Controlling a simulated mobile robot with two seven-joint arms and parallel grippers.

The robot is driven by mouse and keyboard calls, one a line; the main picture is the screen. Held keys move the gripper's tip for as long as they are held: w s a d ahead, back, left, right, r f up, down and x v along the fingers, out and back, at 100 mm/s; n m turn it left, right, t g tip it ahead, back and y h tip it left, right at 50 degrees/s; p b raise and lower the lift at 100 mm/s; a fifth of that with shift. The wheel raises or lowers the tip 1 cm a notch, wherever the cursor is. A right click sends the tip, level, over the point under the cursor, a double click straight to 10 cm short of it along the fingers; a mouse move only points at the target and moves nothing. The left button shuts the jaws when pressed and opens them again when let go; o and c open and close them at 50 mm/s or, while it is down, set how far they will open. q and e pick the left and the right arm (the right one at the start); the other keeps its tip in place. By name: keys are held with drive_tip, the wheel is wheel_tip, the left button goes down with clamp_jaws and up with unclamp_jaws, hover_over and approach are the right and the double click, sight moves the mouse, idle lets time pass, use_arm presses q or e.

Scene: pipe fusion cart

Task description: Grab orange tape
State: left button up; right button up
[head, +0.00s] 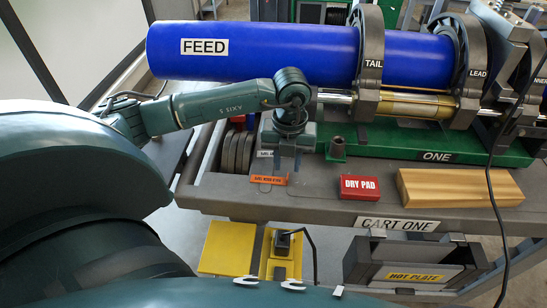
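A small flat orange piece with dark lettering (268,180) lies near the front edge of the grey cart top. It is the only orange, tape-like thing I see, and its lettering is too small to read surely. My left gripper (287,168) points down just above and behind the orange piece, slightly to its right. The fingers are small and dark against the cart, so their gap is unclear. I see nothing clearly held, and cannot tell whether they touch the piece. My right gripper is not in view.
A red DRY PAD block (360,188) and a wooden block (460,187) lie to the right on the cart top. A blue FEED pipe (250,52) in clamps (370,65) lies behind my wrist. Grey rings (235,152) stand at left. A yellow pad (228,247) sits below.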

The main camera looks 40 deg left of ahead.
sight(269, 177)
use_arm(q)
drive_tip(key=shift+d+f, duration=0.15)
drive_tip(key=shift+f, duration=1.7)
clamp_jaws()
